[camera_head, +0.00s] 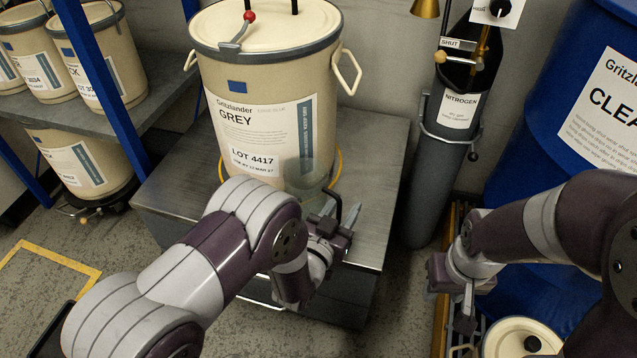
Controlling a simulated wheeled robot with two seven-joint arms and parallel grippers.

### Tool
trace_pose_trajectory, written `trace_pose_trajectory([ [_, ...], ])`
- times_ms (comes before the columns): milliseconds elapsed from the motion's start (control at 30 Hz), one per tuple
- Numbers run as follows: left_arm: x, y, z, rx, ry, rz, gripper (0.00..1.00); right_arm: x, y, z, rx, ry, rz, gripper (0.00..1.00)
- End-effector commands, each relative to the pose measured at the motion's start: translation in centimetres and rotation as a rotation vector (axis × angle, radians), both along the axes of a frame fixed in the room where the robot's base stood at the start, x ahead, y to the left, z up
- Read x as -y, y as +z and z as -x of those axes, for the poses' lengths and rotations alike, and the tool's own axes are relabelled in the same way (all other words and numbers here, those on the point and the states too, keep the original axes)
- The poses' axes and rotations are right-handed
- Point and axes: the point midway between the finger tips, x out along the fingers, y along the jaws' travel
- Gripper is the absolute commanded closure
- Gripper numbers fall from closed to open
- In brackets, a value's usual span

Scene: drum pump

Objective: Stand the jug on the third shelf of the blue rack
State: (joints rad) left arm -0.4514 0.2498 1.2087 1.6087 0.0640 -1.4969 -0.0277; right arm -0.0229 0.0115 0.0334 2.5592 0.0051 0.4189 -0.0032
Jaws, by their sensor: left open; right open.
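A see-through jug (313,178) with a dark handle appears to stand on the grey metal stand, in front of the large cream drum. Its lower part is hidden by my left arm. My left gripper (345,228) is open beside the jug's handle; I cannot tell whether they touch. My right gripper (462,318) is open and empty at the lower right, pointing down, apart from the jug. The blue rack (103,80) is at the upper left, with blue uprights and grey shelves. Only part of it shows, so its third shelf cannot be told.
The cream drum (265,110) labelled GREY stands on the metal stand (375,135). Cream pails (105,50) fill much of the visible rack. A nitrogen cylinder (435,170) and a blue drum (540,130) stand to the right. A cream lid (515,340) is below my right arm.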

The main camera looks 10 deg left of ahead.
Motion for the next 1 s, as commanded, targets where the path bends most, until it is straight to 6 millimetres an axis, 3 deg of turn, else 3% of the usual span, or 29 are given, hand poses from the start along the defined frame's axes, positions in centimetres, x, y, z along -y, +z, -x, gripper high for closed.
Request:
trace_pose_trajectory([
  [133,0.0,0.0,0.0,0.000,0.000,0.000,0.59,0.0,0.0,0.0,-0.001,0.000,0.000,0.57],
  [267,0.0,0.0,0.0,0.000,0.000,0.000,1.00,0.0,0.0,0.0,-0.001,0.000,0.000,0.57],
  [633,0.0,0.4,0.0,0.000,0.001,0.000,1.00,0.0,0.3,0.0,0.000,0.000,0.000,0.57],
  [900,0.0,5.0,-0.1,0.002,0.001,0.001,1.00,0.0,3.6,0.0,0.000,0.000,0.000,0.57],
  [1000,1.8,5.9,1.3,0.000,-0.007,-0.001,1.00,0.0,4.4,0.0,0.000,0.000,0.000,0.57],
])
